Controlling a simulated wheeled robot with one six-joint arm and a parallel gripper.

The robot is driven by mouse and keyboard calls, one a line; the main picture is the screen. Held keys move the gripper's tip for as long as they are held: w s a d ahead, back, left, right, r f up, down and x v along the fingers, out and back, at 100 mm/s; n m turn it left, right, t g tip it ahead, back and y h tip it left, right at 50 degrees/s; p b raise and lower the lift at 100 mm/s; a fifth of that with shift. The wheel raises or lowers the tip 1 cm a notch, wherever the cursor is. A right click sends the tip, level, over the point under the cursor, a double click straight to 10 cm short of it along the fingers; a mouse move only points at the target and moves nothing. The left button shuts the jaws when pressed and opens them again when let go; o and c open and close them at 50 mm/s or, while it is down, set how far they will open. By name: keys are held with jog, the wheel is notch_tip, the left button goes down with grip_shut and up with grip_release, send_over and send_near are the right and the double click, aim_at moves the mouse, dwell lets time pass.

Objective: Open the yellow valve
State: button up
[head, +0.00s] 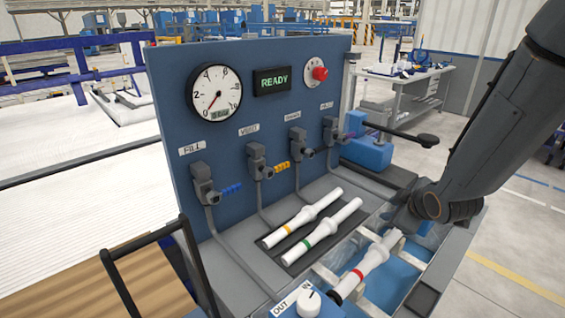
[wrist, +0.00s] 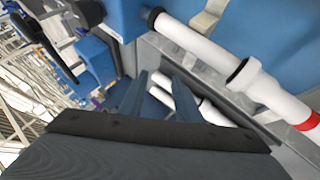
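The yellow valve (head: 277,168) is on the blue panel under the VENT label, second from the left. Its yellow handle points sideways to the right. I cannot make it out in the wrist view. My gripper (head: 396,219) is low at the right, over the tank and near the upper end of the red-banded pipe, well away from the valve. In the wrist view my gripper (wrist: 160,86) shows two fingers apart with nothing held between them. White pipes show beyond the fingers.
A red-banded pipe (head: 366,266) lies across the tank. It also shows in the wrist view (wrist: 245,77). Yellow-banded (head: 303,217) and green-banded (head: 322,231) pipes lie on a dark tray below the valves. A blue-handled valve (head: 229,190) is left of the yellow one. The gauge (head: 214,92) is above.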

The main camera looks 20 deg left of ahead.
jog(key=w+a+r+n+t+y+p, duration=0.1)
jog(key=w+a+r+n+y+p, duration=0.15)
jog(key=a+n+y, duration=0.7)
jog(key=n+g+y+p, duration=0.1)
jog(key=n+g+y, duration=0.15)
jog(key=n, duration=0.35)
send_near(284, 167)
jog(key=x, duration=0.3)
jog(key=shift+t, duration=0.35)
jog(key=shift+p+x, duration=1.4)
jog(key=shift+x, duration=2.45)
jog(key=shift+s+f, duration=0.1)
grip_shut()
